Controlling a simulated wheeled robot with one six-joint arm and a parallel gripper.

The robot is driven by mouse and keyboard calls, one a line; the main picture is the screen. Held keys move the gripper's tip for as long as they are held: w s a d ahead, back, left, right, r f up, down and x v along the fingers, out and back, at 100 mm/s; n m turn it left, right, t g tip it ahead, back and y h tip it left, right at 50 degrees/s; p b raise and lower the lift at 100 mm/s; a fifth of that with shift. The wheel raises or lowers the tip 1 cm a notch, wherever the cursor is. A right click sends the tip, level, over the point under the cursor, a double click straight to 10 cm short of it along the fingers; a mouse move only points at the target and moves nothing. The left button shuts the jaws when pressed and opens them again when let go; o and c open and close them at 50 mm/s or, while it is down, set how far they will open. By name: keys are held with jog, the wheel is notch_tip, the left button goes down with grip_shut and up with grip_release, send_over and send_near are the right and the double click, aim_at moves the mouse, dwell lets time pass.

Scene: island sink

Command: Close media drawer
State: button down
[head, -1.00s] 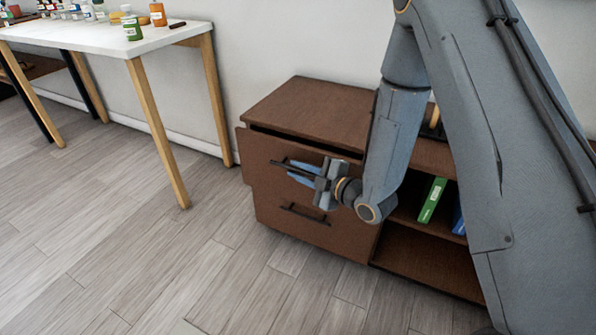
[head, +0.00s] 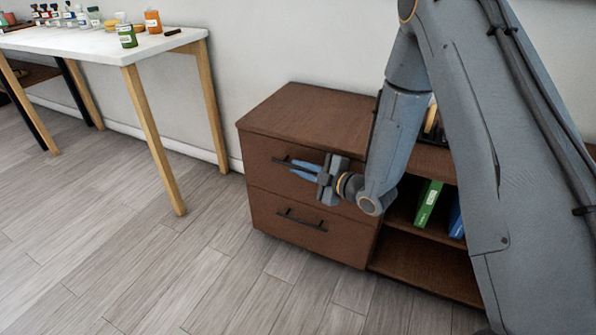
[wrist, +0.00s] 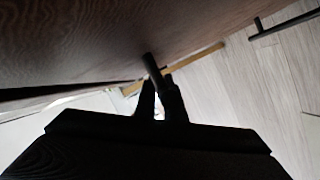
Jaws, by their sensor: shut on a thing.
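The brown wooden media cabinet (head: 310,106) stands against the wall with two stacked drawers on its left side. The upper drawer (head: 262,172) looks flush, or nearly so, with the cabinet front in the head view. My gripper (head: 297,167) is shut on the upper drawer's dark bar handle (head: 279,160), level with the drawer front. In the wrist view the fingers (wrist: 158,98) meet at the handle's end (wrist: 151,64), and the wood front (wrist: 110,40) fills the upper left. The gripper hides part of the handle. The lower drawer (head: 335,243) is shut.
Open shelves right of the drawers hold a green binder (head: 428,203) and a blue one (head: 457,220), partly behind my arm. A white table (head: 105,45) with bottles stands at the left. The wood floor (head: 150,265) in front is clear.

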jog(key=c, duration=2.1)
grip_release()
jog(key=shift+w+d+r, duration=0.1)
jog(key=shift+w, duration=0.15)
jog(key=p+v, duration=0.1)
jog(key=v, duration=0.6)
jog(key=shift+s+d, duration=0.25)
jog(key=shift+s, duration=0.05)
